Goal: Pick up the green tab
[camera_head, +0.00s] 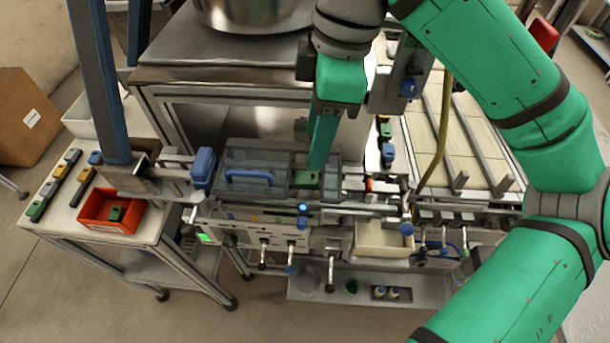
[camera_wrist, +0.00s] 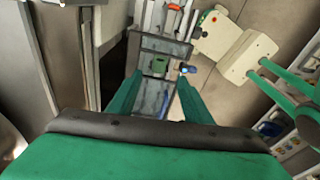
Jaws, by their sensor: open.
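A small green block (camera_head: 305,179), perhaps the green tab, lies at the right side of a dark, clear-walled tray (camera_head: 238,162) on the machine. In the wrist view the green block (camera_wrist: 159,65) shows just ahead of the fingertips, roughly midway between them. My gripper (camera_head: 317,166) points down over the tray's right side, close to the block. In the wrist view my gripper (camera_wrist: 160,76) has its two green fingers spread apart, with nothing held between them. I cannot tell the exact height of the fingertips above the block.
A blue handle (camera_head: 249,176) sits on the tray's left part. A red bin (camera_head: 91,208) holding a green-topped block stands on the left side table with several coloured blocks. More blocks (camera_head: 387,152) lie right of my gripper. A steel pot (camera_head: 250,15) stands behind.

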